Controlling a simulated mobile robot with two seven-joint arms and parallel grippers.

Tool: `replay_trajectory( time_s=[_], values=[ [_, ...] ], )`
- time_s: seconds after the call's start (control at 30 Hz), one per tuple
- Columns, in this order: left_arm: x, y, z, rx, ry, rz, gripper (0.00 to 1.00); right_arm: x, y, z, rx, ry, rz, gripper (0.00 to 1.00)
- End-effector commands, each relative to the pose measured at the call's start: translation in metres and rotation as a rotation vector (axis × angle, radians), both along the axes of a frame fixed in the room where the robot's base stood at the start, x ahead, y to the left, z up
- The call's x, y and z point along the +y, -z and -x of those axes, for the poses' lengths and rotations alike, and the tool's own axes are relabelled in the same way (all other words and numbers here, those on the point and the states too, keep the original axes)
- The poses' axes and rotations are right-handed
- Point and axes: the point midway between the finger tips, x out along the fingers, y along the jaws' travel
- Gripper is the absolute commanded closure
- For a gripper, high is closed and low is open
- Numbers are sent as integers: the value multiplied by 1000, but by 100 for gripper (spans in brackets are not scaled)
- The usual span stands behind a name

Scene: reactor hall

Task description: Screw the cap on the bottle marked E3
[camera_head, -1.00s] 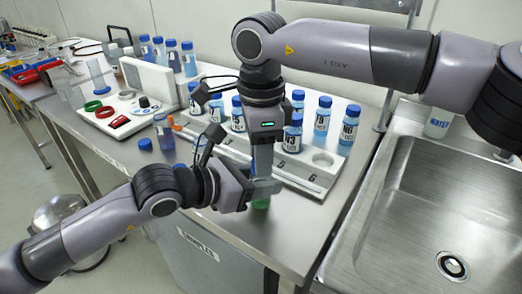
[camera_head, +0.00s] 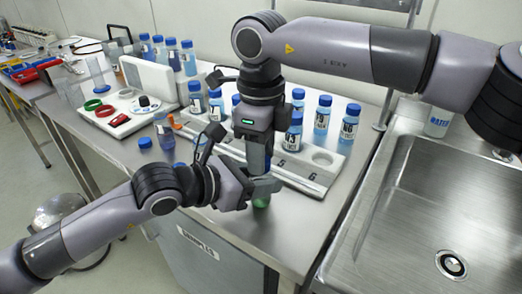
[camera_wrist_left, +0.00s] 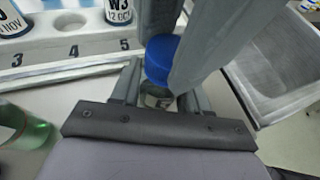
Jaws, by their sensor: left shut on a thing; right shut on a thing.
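My left gripper (camera_head: 266,187) reaches in from the left, low over the table's front part. It is shut on a small bottle (camera_wrist_left: 157,97), mostly hidden by the fingers; its label cannot be read in full. A blue cap (camera_wrist_left: 160,55) sits at the bottle's mouth in the left wrist view, upright or slightly tilted. My right gripper (camera_head: 259,170) points straight down from above and is shut on this cap, its fingers on either side. Whether the thread has caught cannot be told. Something green (camera_head: 261,201) shows just below the left gripper.
A white rack (camera_head: 300,172) with numbered slots and several blue-capped bottles stands behind the grippers. A sink (camera_head: 420,220) lies to the right. A loose blue cap (camera_head: 145,142) lies at the left, near a white tray (camera_head: 112,128). A green glass object (camera_wrist_left: 22,135) shows beside the left gripper.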

Motion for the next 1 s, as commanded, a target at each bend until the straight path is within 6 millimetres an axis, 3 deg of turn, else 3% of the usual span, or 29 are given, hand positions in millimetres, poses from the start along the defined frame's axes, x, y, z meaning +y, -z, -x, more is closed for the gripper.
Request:
replay_trajectory(
  time_s=[0.1,0.13,0.2,0.53,0.87,1.0],
  values=[
    [0,0,0,0,1,0,100,0,0,-1,-1,0,0,100],
    [0,0,0,0,1,0,100,0,0,-1,-1,0,0,55],
    [0,0,0,0,1,0,100,0,0,-1,-1,-1,0,39],
    [0,0,0,0,1,0,100,0,-3,0,-1,-2,-1,39],
    [0,0,0,0,0,0,100,0,-41,-1,-3,-2,-1,39],
    [0,0,0,0,0,0,100,0,-46,0,0,-3,0,39]
  ],
)
